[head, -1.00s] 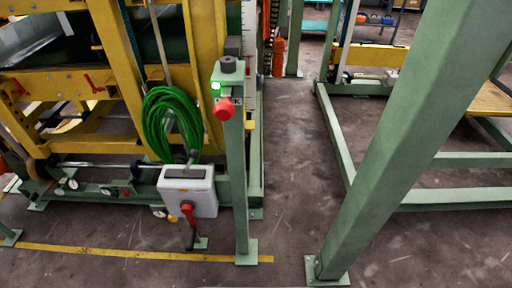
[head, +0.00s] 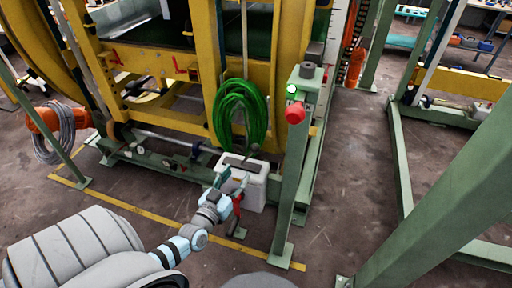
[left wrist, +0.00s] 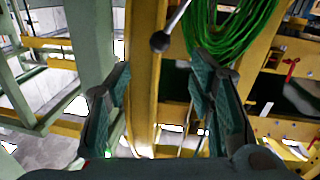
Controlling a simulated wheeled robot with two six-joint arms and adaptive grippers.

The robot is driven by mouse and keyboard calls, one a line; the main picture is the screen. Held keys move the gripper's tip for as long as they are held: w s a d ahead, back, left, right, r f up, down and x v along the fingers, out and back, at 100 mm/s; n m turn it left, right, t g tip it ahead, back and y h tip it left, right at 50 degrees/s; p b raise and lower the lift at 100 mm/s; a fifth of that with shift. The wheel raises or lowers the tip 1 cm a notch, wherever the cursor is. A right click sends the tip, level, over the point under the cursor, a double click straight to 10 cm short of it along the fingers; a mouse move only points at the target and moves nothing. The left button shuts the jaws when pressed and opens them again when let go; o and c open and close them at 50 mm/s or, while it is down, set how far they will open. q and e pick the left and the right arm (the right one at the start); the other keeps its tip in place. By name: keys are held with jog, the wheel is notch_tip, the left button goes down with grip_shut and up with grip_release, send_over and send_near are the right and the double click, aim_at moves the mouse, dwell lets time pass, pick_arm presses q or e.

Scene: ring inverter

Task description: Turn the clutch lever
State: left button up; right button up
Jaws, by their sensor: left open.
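A white box (head: 257,190) with a dark slot in its top stands low in front of the yellow machine. A thin lever with a dark ball knob (head: 255,147) rises from the box top. A red handle (head: 237,196) is on the box's front, partly hidden by my left gripper (head: 226,178). My left gripper is in front of the box, open and empty. In the left wrist view, the lever's dark ball (left wrist: 160,41) and rod appear beyond the open fingers (left wrist: 161,78), apart from them. My right gripper is not in view.
A green post (head: 292,170) with a red button (head: 295,113) stands just right of the box. A green hose coil (head: 240,115) hangs above it. A thick green beam (head: 450,205) slants across the right. Bare floor (head: 350,180) lies between post and beam.

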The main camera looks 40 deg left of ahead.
aim_at(253, 152)
pick_arm(q)
jog(key=b+x, duration=0.5)
jog(key=x, duration=0.8)
jog(key=shift+w+f+b, duration=0.1)
jog(key=shift+f+b, duration=0.05)
jog(key=shift+b, duration=0.15)
jog(key=shift+w+r, duration=0.25)
jog(key=shift+w, duration=0.3)
jog(key=shift+c, duration=0.5)
jog(key=shift+s, duration=0.1)
grip_shut()
